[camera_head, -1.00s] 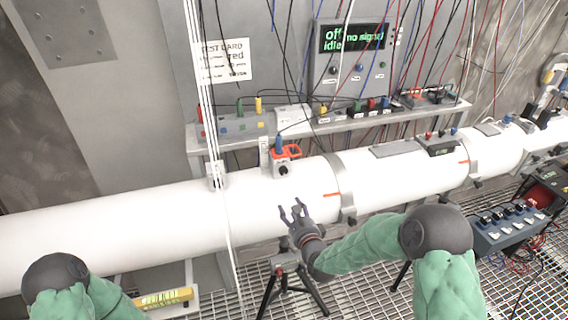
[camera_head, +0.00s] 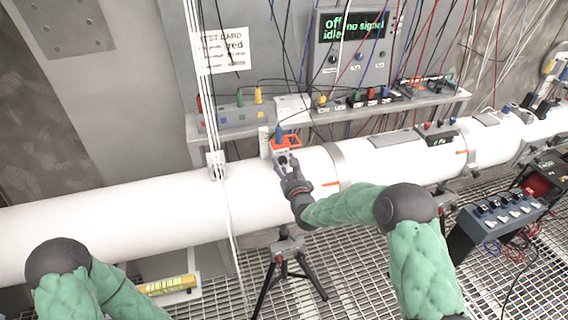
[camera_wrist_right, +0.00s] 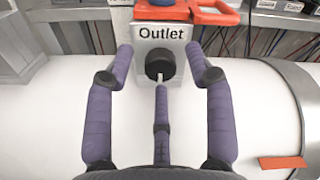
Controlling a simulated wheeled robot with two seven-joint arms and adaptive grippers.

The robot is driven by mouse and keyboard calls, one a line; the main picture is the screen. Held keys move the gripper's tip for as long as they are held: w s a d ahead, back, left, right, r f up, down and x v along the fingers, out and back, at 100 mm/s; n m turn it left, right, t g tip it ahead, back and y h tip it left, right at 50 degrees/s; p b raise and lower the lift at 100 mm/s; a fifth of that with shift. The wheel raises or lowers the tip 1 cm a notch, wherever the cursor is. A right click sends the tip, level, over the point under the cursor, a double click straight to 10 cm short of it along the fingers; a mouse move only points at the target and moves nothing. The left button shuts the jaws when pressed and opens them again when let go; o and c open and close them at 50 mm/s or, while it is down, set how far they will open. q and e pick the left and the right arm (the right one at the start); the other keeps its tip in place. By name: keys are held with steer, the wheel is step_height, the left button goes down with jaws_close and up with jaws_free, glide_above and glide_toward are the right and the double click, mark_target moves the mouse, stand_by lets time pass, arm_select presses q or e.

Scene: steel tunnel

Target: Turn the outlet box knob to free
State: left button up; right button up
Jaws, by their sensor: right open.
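The outlet box (camera_wrist_right: 160,38) is a small grey box labelled "Outlet" on top of the white pipe. Its black round knob (camera_wrist_right: 160,65) is on the front face, with a light pointer line directed downward. In the head view the outlet box (camera_head: 284,157) is partly covered by my gripper. My right gripper (camera_wrist_right: 160,62) is open, its purple-grey fingers spread on either side of the knob and a third finger below it. In the head view the right gripper (camera_head: 286,168) is at the box front. I cannot tell if it touches the knob. My left gripper is out of view.
An orange-red part (camera_head: 287,141) and a blue part sit on the outlet box. The white pipe (camera_head: 120,220) runs across the scene, with white cables hanging before it. Behind are a shelf (camera_head: 330,119) with plugs and a display panel (camera_head: 353,50). A tripod (camera_head: 285,260) stands below.

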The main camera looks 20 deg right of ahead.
steer(key=shift+w, duration=0.45)
jaws_close()
